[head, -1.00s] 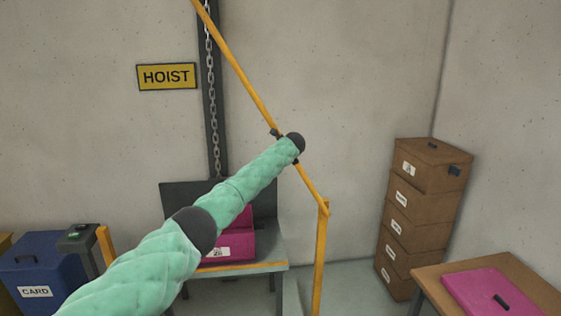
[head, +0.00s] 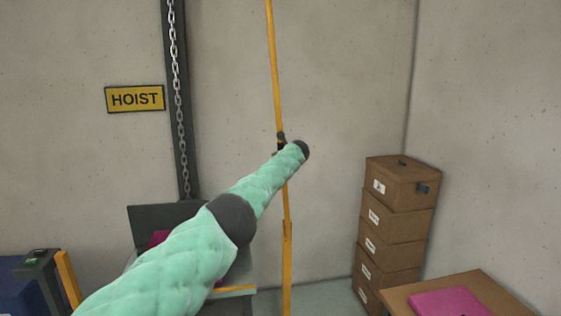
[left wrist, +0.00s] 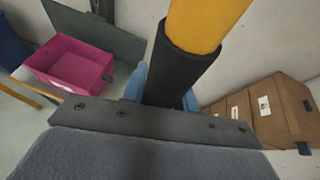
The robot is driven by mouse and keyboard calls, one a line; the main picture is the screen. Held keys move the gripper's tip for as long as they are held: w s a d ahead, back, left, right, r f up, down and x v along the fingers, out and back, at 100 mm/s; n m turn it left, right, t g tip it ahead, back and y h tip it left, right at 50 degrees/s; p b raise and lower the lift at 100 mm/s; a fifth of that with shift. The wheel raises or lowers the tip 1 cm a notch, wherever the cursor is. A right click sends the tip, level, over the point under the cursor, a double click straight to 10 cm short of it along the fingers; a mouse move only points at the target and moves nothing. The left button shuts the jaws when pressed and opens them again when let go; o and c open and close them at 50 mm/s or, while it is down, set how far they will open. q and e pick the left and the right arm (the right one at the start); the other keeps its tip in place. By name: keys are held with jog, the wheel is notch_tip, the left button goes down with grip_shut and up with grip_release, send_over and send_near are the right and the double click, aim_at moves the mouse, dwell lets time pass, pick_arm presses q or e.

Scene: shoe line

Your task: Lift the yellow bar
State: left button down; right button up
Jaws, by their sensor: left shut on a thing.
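The yellow bar (head: 274,70) stands nearly upright in the head view, its lower end at a yellow post (head: 287,265). My left arm reaches up from the bottom left, and my left gripper (head: 281,144) is at the bar's dark grip. In the left wrist view the bar (left wrist: 205,22) rises from a black sleeve (left wrist: 178,75). Blue fingers of my left gripper (left wrist: 160,98) sit on both sides of the sleeve, shut on it. The bar's top is out of the head view. My right gripper is not in view.
A hoist column with a chain (head: 180,110) and a HOIST sign (head: 135,98) are at the wall. Stacked brown boxes (head: 395,225) stand right. A table with a magenta lid (head: 450,302) is front right. An open magenta box (left wrist: 70,62) is below.

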pick_arm(q)
jog(key=shift+d+f, duration=0.1)
jog(key=shift+f, duration=0.1)
jog(key=c, duration=1.2)
grip_release()
jog(key=shift+o, duration=0.5)
jog(key=shift+w, duration=0.1)
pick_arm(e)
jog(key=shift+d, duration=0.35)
pick_arm(q)
jog(key=shift+r, duration=0.1)
